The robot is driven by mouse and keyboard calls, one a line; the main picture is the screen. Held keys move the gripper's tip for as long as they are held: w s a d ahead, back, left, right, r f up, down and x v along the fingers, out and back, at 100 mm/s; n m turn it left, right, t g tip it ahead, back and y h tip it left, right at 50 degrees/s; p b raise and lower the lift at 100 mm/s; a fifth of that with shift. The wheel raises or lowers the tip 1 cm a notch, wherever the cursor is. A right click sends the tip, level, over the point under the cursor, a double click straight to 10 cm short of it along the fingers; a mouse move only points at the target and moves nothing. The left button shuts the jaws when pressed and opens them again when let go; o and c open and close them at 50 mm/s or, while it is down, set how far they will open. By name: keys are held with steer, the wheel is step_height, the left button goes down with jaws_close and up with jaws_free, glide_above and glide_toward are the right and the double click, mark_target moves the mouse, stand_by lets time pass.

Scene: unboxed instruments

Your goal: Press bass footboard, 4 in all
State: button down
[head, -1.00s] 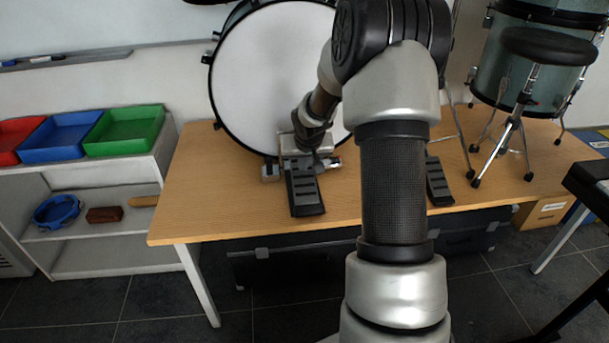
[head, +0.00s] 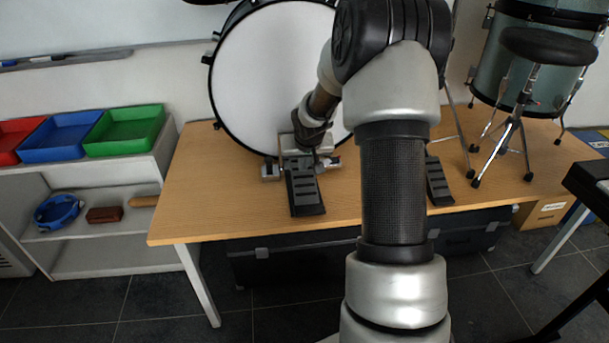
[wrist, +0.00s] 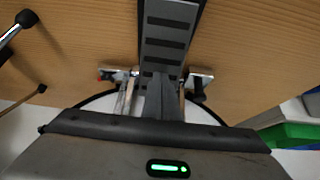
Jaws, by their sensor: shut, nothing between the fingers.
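The bass footboard (head: 305,193) is a dark ribbed pedal plate on the wooden table, in front of the white bass drum head (head: 270,70). It also shows in the wrist view (wrist: 167,35), with dark cross strips. My gripper (head: 318,166) is shut and empty, at the upper, drum-side end of the footboard. In the wrist view its fingertips (wrist: 161,80) overlap that end of the plate and appear to be on or very close to it. My arm hides the right part of the drum. The beater cannot be made out.
A second dark pedal (head: 438,183) stands to the right, partly behind my arm. A black stool (head: 548,46) and a teal drum are at the far right. Coloured trays (head: 124,128) sit on a white shelf at left. The table's left part is clear.

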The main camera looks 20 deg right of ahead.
mark_target(303, 175)
steer(key=shift+f, duration=0.1)
steer(key=shift+s+f, duration=0.15)
steer(key=shift+f, duration=1.7)
steer(key=shift+r+p, duration=1.15)
steer(key=shift+r, duration=0.6)
stand_by(0.7)
stand_by(0.4)
